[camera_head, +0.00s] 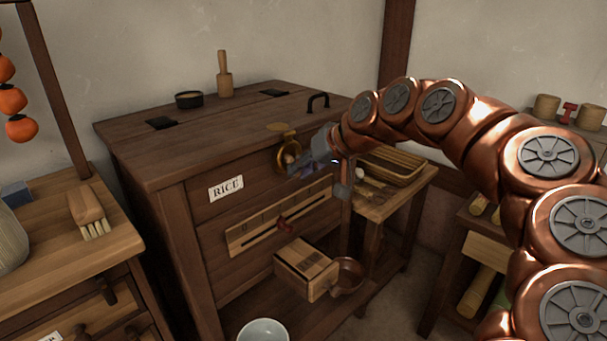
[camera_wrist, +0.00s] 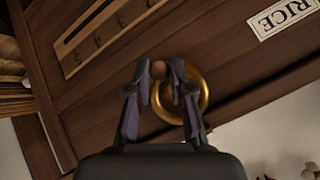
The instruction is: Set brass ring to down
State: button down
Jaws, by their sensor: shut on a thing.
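The brass ring (camera_head: 290,158) hangs on the upper front of the dark wooden rice chest (camera_head: 166,187), right of the "RICE" label (camera_head: 226,188). In the wrist view the brass ring (camera_wrist: 205,100) shows as a round gold shape behind the fingers. My gripper (camera_head: 308,165) reaches in from the right at the ring. In the wrist view my gripper (camera_wrist: 165,75) has its fingertips close together on a small brownish part at the ring. The fingers hide some of the ring, so its exact turn is hard to tell.
Below the ring, a slotted panel (camera_head: 250,236) with a red-brown slider (camera_head: 285,225) is on the chest front. A small wooden box (camera_head: 300,262) juts out lower down. A white bowl (camera_head: 263,332) sits beneath. A side table with a woven tray (camera_head: 400,165) stands right.

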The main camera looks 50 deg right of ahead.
aim_at(288, 136)
dwell(0.3)
jog(key=c, duration=1.3)
grip_release()
jog(key=shift+r, duration=5)
